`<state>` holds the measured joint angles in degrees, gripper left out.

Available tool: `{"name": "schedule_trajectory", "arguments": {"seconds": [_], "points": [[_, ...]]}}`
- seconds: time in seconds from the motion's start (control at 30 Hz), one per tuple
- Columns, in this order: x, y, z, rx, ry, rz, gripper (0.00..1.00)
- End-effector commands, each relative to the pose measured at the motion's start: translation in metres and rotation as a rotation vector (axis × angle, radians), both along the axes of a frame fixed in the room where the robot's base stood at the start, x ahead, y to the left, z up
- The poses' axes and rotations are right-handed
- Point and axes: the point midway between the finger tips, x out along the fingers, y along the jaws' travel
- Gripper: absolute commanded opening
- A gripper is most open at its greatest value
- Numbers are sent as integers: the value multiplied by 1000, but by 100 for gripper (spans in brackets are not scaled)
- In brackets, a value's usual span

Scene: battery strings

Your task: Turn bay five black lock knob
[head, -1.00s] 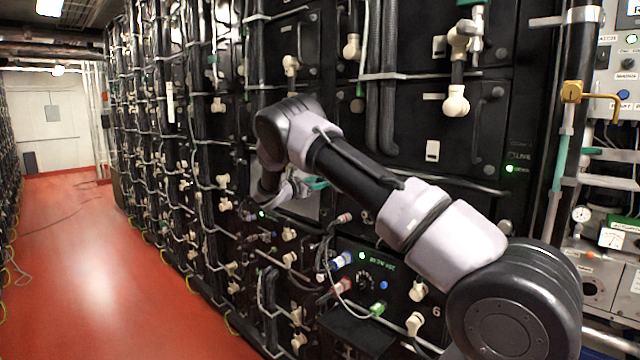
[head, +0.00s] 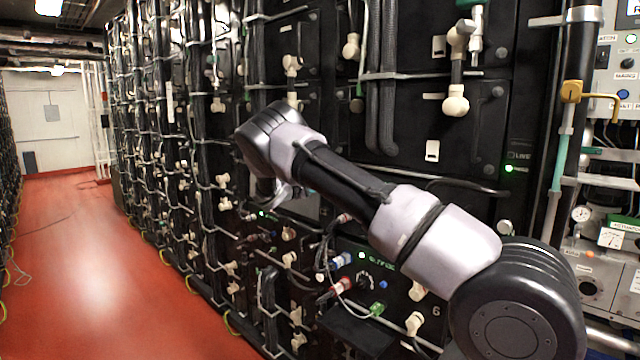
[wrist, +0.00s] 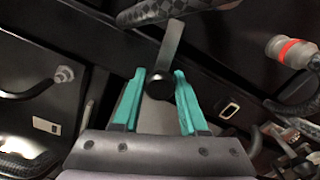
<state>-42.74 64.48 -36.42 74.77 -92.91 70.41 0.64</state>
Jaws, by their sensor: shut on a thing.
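In the wrist view my gripper (wrist: 160,76) has its two teal fingers on either side of a small round black lock knob (wrist: 158,88), and it is shut on that knob. A flat grey strip (wrist: 171,45) runs up from the knob. The knob sits in front of a dark panel, and its turn angle is hard to read. In the head view my arm crosses the battery racks. My wrist there hides the knob and most of the gripper, and I cannot read the bay number.
A connector with a red ring (wrist: 290,50) is at the right of the wrist view, and a black cable with a terminal (wrist: 64,75) at the left. In the head view a control box (head: 365,270) with cables is below my arm. The red floor aisle (head: 95,270) is clear at left.

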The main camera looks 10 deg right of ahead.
Motion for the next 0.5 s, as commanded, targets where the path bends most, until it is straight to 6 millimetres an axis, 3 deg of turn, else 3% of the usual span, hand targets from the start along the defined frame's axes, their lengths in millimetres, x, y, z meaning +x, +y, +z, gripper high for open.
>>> {"name": "schedule_trajectory", "arguments": {"seconds": [0.5], "points": [[-1,1,-1,121,-165,0,0]]}}
